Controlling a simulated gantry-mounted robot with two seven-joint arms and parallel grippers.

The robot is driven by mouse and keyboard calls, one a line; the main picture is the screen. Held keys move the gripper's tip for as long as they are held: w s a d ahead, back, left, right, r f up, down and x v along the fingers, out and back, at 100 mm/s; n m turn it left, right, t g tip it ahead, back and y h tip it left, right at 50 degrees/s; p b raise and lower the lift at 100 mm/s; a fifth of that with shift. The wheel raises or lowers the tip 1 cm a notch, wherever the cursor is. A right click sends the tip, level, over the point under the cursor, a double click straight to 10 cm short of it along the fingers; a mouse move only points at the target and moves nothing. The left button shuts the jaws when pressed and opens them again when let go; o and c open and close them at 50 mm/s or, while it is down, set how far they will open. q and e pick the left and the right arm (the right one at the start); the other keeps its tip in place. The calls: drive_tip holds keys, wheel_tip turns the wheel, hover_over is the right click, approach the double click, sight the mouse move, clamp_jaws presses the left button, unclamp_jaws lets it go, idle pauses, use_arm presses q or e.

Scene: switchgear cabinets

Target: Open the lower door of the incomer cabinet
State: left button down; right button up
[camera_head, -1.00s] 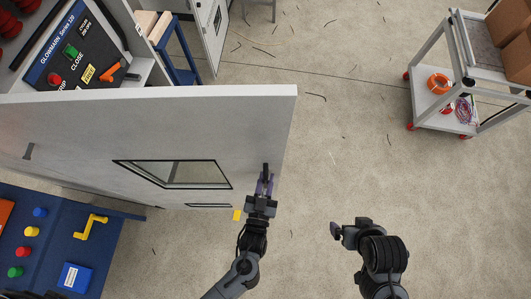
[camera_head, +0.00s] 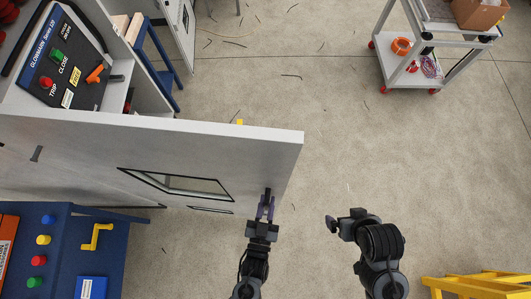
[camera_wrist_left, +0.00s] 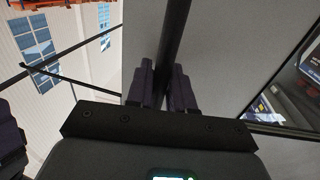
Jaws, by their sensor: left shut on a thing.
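The incomer cabinet's door (camera_head: 230,150) is a pale grey panel with a dark-framed window (camera_head: 178,185). It stands swung out from the cabinet, its free edge towards the picture's middle. My left gripper (camera_head: 266,205) is at the door's face near that free edge. It is shut on the dark handle bar (camera_wrist_left: 175,35), which shows between its fingers (camera_wrist_left: 166,88) in the left wrist view. My right gripper (camera_head: 334,224) is apart from the door, over open floor. Its jaw gap is too small to make out.
A control panel (camera_head: 62,65) with trip and close buttons is behind the door at upper left. A blue console (camera_head: 65,255) stands at lower left. A trolley (camera_head: 400,70) is at upper right, a yellow frame (camera_head: 480,286) at lower right. The middle floor is clear.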

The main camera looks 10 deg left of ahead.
use_arm(q)
drive_tip(key=shift+f, duration=0.1)
drive_tip(key=c, duration=1.2)
unclamp_jaws()
drive_tip(key=shift+o, duration=0.2)
drive_tip(key=shift+s, duration=0.65)
drive_tip(key=s+b, duration=0.3)
drive_tip(key=s, duration=0.6)
drive_tip(key=shift+s+a, duration=0.25)
drive_tip(key=shift+a, duration=0.15)
drive_tip(key=shift+a, duration=0.1)
